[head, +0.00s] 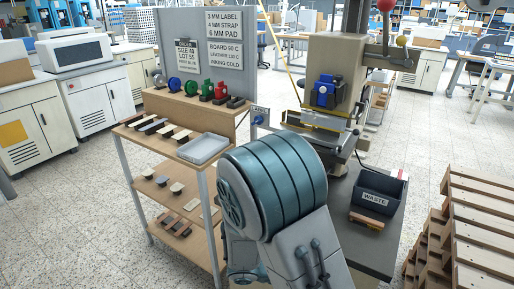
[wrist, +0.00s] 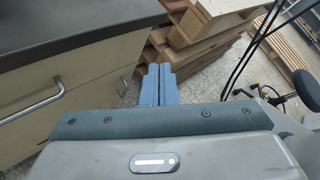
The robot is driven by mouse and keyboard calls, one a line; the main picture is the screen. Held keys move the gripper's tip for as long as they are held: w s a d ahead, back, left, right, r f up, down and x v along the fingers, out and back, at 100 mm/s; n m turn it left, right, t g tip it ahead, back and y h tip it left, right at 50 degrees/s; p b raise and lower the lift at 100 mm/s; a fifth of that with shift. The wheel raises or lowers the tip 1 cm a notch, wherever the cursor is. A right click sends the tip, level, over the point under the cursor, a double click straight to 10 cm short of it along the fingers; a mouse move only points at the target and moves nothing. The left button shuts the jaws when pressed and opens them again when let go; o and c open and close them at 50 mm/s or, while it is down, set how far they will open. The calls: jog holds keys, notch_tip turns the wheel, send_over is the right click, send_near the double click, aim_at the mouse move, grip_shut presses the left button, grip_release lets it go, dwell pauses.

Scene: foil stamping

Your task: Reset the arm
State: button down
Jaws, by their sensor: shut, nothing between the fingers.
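My arm fills the lower middle of the head view, with its large teal joint in front of the bench. My gripper (wrist: 158,84) shows in the wrist view. Its two blue fingers lie side by side, shut, with nothing between them. In that view it points past a cabinet (wrist: 50,85) with metal handles, toward stacked wooden pallets (wrist: 195,35). My gripper cannot be made out in the head view.
A foil stamping press (head: 328,95) stands behind my arm, with a black waste bin (head: 378,194) to its right. A shelf unit (head: 215,160) with a grey tray (head: 203,148) is at left. Wooden pallets (head: 475,215) stand at the right. Speckled floor is open at far left.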

jog(key=s+r+m+y+p, duration=0.1)
jog(key=s+r+m+y, duration=0.1)
jog(key=r+m+y, duration=0.2)
jog(key=s+r+m+y+p, duration=0.2)
jog(key=s+r+m+y, duration=0.1)
jog(key=r+m, duration=0.6)
jog(key=s+r+m+y+p, duration=0.2)
jog(key=r+m+y, duration=0.3)
jog(key=m, duration=0.7)
jog(key=shift+s+a+r+m+t+y, duration=0.15)
jog(key=shift+s+r+m+t+y, duration=0.2)
jog(key=shift+s+r, duration=0.55)
jog(key=shift+w+r, duration=0.15)
